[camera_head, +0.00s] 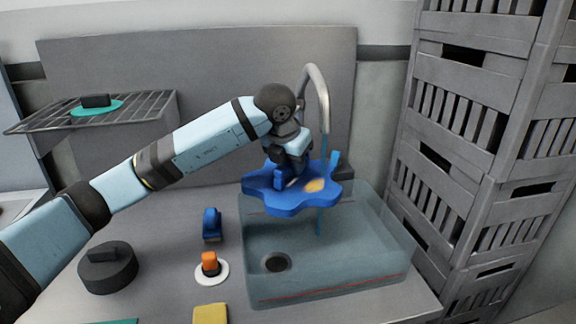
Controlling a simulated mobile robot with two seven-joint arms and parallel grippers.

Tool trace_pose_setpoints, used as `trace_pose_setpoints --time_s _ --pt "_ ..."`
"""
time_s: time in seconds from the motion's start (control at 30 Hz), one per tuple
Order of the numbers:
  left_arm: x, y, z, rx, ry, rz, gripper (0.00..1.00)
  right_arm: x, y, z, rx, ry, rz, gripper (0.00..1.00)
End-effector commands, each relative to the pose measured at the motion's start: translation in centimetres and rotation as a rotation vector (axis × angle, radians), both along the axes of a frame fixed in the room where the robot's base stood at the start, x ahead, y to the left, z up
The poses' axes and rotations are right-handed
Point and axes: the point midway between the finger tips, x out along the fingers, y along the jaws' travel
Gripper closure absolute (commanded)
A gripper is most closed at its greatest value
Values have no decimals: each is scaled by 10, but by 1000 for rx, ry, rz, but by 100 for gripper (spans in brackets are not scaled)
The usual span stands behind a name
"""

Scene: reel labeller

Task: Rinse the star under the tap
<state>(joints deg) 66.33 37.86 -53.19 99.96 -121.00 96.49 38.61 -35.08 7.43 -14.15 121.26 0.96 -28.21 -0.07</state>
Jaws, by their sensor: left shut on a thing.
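A flat blue star (285,201) with a tan patch (315,185) on its top is held over the back of a see-through basin (335,266). My left gripper (291,179) is shut on the star from above, at a small blue raised part near its middle. A curved grey tap (323,95) rises behind the basin. A thin blue stream of water (323,148) comes down from the tap's spout near the star, and it also shows below the star. The exact spot where the water meets the star is partly hidden. My right gripper is not in view.
Left of the basin are a blue object (212,224), an orange knob on a white disc (209,267), a yellow block (210,313) and a dark round item (107,269). A rack (150,106) holds a green piece. Grey crates (455,150) stand stacked at right.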

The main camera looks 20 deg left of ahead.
Motion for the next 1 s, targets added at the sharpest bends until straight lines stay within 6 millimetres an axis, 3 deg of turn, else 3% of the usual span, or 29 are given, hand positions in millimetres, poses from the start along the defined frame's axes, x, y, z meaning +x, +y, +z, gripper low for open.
trace_pose_setpoints --time_s 0.4,1.0 --pt "34 0 -5 -1 -2 0 100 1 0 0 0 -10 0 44" --pt "41 0 -7 -1 -3 0 100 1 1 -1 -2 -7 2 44"
